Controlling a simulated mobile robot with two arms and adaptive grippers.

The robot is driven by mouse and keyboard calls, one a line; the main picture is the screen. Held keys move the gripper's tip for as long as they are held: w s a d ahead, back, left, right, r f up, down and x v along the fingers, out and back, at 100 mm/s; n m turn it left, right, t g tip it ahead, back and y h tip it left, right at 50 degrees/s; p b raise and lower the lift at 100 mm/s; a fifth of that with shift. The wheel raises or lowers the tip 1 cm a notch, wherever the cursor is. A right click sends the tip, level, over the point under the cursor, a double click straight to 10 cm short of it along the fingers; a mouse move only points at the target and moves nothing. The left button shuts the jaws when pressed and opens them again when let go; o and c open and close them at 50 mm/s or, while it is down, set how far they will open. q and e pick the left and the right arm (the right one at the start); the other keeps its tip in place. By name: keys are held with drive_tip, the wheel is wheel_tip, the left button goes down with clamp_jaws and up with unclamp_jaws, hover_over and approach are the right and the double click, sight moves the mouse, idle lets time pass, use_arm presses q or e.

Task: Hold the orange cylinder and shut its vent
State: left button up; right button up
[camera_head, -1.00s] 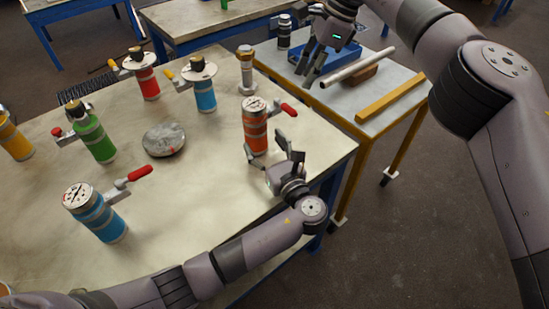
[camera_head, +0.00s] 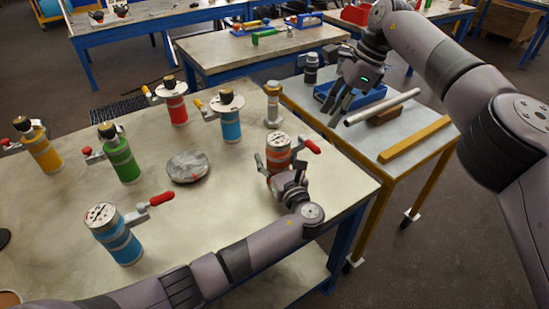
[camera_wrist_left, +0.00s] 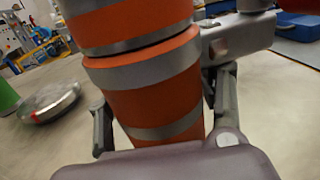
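The orange cylinder (camera_head: 278,152) stands upright near the right edge of the workbench, with grey bands and a flanged top. Its vent has a red handle (camera_head: 312,146) sticking out to the right. In the left wrist view the orange body (camera_wrist_left: 150,85) fills the middle, and the vent's metal fitting (camera_wrist_left: 238,38) is at its right. My left gripper (camera_head: 279,172) is low at the cylinder's near side. Its fingers are apart, one on each side of the body; firm contact does not show. My right gripper (camera_head: 348,98) is open and empty above the side table.
A blue cylinder with a red handle (camera_head: 118,234) stands at front left. Green (camera_head: 122,160), yellow, red and second blue cylinders stand behind. A grey disc (camera_head: 187,167) lies mid-bench. The side table holds a rod (camera_head: 382,106), a yellow bar (camera_head: 415,138) and a blue tray.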

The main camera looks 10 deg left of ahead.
use_arm(q)
clamp_jaws()
idle(0.6)
drive_tip(key=shift+f, duration=0.1)
idle(1.0)
